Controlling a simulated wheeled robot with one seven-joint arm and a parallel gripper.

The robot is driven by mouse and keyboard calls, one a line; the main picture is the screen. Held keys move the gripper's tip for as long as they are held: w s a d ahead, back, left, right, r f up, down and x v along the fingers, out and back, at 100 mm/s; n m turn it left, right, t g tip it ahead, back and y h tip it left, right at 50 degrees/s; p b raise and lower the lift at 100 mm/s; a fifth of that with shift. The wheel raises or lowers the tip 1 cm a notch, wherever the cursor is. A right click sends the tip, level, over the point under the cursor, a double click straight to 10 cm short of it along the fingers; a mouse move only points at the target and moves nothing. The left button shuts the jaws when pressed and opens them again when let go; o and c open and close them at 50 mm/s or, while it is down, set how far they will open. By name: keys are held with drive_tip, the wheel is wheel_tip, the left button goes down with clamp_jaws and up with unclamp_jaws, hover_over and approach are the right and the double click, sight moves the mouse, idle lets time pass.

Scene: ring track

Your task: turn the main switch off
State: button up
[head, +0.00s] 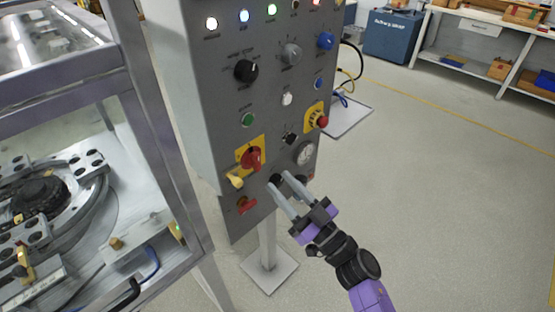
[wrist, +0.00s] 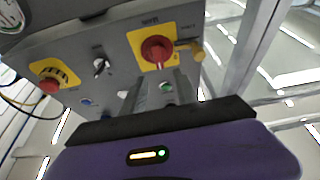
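The main switch (head: 251,158) is a red rotary handle on a yellow plate, low on the left of the grey control panel. It also shows in the wrist view (wrist: 157,50), just beyond the fingertips. Whether it stands at on or off is too small to read. My gripper (head: 279,181) is in front of the panel, below and right of the switch in the head view. Its two grey fingers are apart with nothing seen between them. The fingers also show in the wrist view (wrist: 162,82) and do not appear to be around the handle.
A yellow tag or padlock (head: 236,181) hangs beside the switch. A red handle (head: 246,204) is below it. A framed machine (head: 130,90) stands left; the floor at right is clear.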

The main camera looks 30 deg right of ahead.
sight(258, 158)
drive_tip(key=shift+p+x, duration=0.3)
drive_tip(key=shift+x, duration=3.6)
clamp_jaws()
